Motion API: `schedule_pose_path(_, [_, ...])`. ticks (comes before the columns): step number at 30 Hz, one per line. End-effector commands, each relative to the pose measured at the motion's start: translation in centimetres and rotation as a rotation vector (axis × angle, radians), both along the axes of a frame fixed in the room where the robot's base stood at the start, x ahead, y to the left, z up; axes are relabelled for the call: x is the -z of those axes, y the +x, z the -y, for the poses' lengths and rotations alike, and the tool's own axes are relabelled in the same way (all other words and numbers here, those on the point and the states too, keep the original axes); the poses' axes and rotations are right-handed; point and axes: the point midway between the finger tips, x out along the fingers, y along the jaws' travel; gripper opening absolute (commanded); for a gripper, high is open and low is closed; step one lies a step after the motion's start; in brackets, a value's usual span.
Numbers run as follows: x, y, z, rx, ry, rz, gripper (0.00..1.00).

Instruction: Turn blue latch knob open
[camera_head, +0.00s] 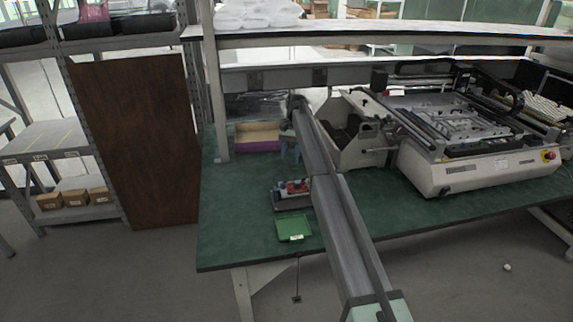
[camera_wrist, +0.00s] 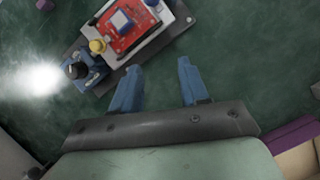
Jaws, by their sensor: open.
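In the wrist view a blue latch block (camera_wrist: 94,74) carries a dark round knob (camera_wrist: 76,70) at the left end of a grey fixture (camera_wrist: 158,46). A yellow knob (camera_wrist: 97,46) and a red board (camera_wrist: 127,27) with a white-and-blue part sit on the fixture. My gripper (camera_wrist: 158,70) is open and empty, its two blue fingers apart, to the right of the blue latch in the picture. In the head view the fixture (camera_head: 292,205) is on the green table, nearer the camera than my gripper (camera_head: 290,152); the blue knob is too small to tell there.
A green tray (camera_head: 294,229) lies near the table's front edge. A purple and tan bin (camera_head: 257,138) stands behind. A large white machine (camera_head: 470,165) occupies the right. The table left of the fixture is clear. A bright glare shows beside the latch in the wrist view.

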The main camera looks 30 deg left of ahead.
Motion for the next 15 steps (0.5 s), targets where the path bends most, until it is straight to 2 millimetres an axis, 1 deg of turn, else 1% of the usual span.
schedule_pose_path(1, [0.0, 1.3, -0.6, 0.001, 0.0, 0.0, 0.44])
schedule_pose_path(3, [0.0, 2.4, -0.9, 0.001, 0.0, 0.0, 0.44])
schedule_pose_path(6, [0.0, 3.5, -1.2, 0.001, 0.0, 0.0, 0.44])
schedule_pose_path(10, [0.0, 4.1, -1.4, 0.0, -0.001, 0.0, 0.44])
schedule_pose_path(15, [0.0, 4.2, -1.3, 0.0, -0.001, 0.0, 0.44])
